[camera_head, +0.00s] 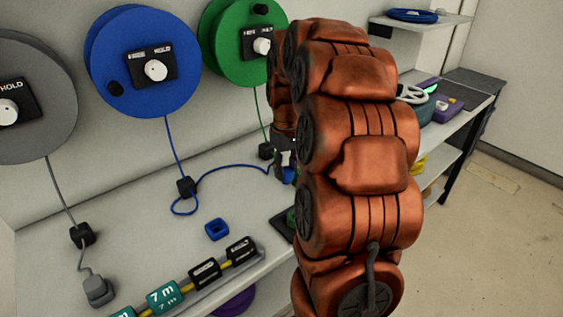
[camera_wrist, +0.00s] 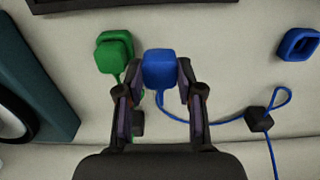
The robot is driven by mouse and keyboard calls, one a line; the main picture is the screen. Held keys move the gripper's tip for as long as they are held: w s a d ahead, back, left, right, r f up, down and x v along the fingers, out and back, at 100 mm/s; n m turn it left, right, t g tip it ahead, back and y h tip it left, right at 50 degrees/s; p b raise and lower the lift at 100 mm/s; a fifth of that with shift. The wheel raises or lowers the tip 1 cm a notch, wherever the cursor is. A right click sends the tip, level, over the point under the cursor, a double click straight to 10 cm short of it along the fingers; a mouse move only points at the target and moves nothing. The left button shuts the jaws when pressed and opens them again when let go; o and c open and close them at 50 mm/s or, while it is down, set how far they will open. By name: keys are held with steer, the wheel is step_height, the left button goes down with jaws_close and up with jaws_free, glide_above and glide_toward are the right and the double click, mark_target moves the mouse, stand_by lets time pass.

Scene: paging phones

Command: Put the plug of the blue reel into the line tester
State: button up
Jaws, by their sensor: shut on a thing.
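The blue reel (camera_head: 118,48) hangs on the wall in the head view. Its blue cable runs down through a black block (camera_head: 186,187) and across the table. My gripper (camera_wrist: 160,72) is shut on the blue plug (camera_wrist: 160,68), which sits between the fingertips in the wrist view. The blue plug (camera_head: 288,175) shows only partly in the head view beside my arm, which hides most of my gripper. I cannot tell for sure which device is the line tester; a device with a lit green screen (camera_head: 430,87) is partly hidden behind my arm.
A green plug (camera_wrist: 114,50) lies close left of the held plug. A teal device (camera_wrist: 45,75) is at the left. An empty blue holder (camera_wrist: 299,44) is at the upper right. A dark panel edge (camera_wrist: 140,4) crosses the top. Labelled blocks (camera_head: 204,273) line the table's front.

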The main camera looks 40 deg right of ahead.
steer(key=shift+w+d+f+p, duration=0.1)
steer(key=shift+w+d, duration=0.45)
steer(key=shift+w, duration=0.45)
steer(key=shift+w+d+f+p, duration=0.15)
steer(key=shift+w+d, duration=0.45)
steer(key=shift+w, duration=0.45)
steer(key=shift+w+d+f+p, duration=0.1)
steer(key=shift+w+d, duration=0.45)
steer(key=shift+w, duration=0.45)
steer(key=shift+w, duration=0.1)
steer(key=shift+f+p, duration=0.3)
steer(key=shift+f, duration=1.45)
steer(key=shift+f, duration=0.15)
steer(key=o, duration=1)
steer(key=shift+d, duration=0.1)
steer(key=shift+c, duration=0.2)
step_height(320, 180, up, 12)
steer(key=b, duration=0.1)
